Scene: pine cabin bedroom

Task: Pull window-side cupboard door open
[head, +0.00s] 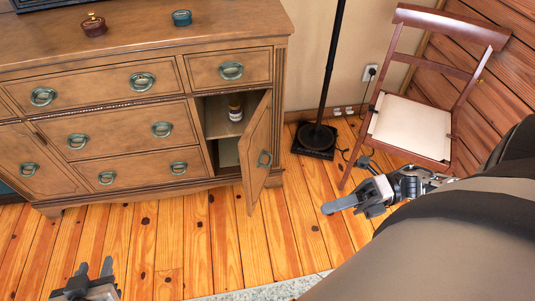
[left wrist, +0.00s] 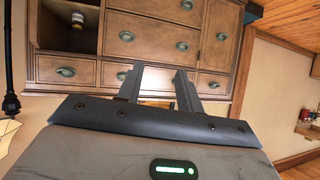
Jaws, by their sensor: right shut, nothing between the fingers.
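The wooden sideboard (head: 100,65) has a right cupboard door (head: 257,155) that stands wide open, swung out toward me, with a ring handle (head: 264,159) on it. The left cupboard door (head: 35,160) is shut; it also shows in the left wrist view (left wrist: 220,45). No window shows, so I cannot tell which door is on its side. My right gripper (head: 330,207) is shut and empty, to the right of the open door and apart from it. My left gripper (head: 93,268) is open and empty, low in front of the sideboard; its fingers show in the left wrist view (left wrist: 158,85).
A bottle (head: 235,107) stands inside the open compartment. A black lamp stand (head: 316,138) and a chair (head: 412,125) stand to the right. A dark red pot (head: 93,26) and a teal bowl (head: 182,18) sit on top. The floor (head: 190,240) in front is clear.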

